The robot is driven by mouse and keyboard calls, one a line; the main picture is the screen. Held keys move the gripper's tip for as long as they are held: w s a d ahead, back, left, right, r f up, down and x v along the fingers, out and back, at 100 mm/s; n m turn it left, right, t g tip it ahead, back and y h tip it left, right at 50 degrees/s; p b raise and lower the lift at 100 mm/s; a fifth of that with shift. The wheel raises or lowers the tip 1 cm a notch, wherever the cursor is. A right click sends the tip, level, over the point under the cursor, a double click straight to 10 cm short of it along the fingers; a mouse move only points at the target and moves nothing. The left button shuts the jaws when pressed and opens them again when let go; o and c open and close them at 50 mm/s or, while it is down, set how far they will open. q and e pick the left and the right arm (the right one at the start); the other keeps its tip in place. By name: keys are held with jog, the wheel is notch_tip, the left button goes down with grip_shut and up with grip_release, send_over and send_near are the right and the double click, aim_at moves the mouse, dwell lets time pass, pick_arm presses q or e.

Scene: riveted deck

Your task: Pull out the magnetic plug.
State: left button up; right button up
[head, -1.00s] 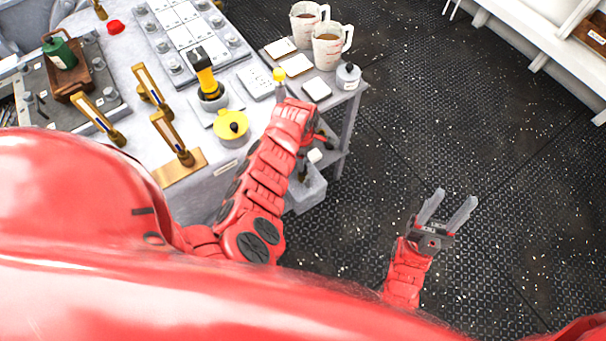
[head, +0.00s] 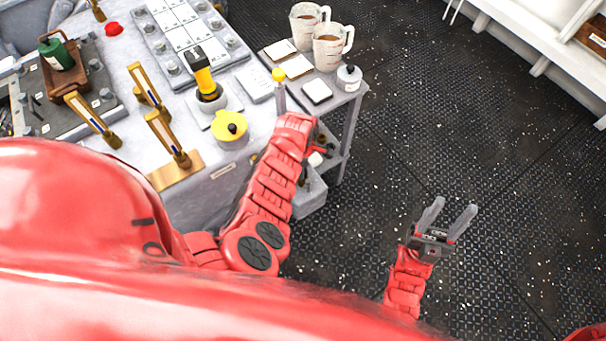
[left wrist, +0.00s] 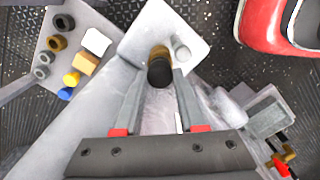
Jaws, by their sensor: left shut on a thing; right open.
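A dark-ended cylinder with a brass-coloured body, which looks like the magnetic plug (left wrist: 160,69), sits between the fingertips of my left gripper (left wrist: 159,78) in the left wrist view. The left gripper is shut on it. A pale square plate (left wrist: 192,22) with a small white cylinder lies just beyond it; I cannot tell whether the plug still touches the plate. In the head view my left wrist hides most of that gripper and the plug, at the right end of the bench. My right gripper (head: 444,222) is open and empty above the floor.
The grey bench (head: 208,190) carries brass levers, a yellow-topped knob (head: 230,128) and a yellow-and-black handle (head: 203,75). A tray of small parts (left wrist: 62,42) is nearby. Floor to the right is clear.

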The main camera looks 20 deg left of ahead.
pick_arm(q)
grip_shut()
jog(key=shift+r, duration=0.1)
jog(key=shift+r+p, duration=3.8)
jog(key=shift+p, duration=0.85)
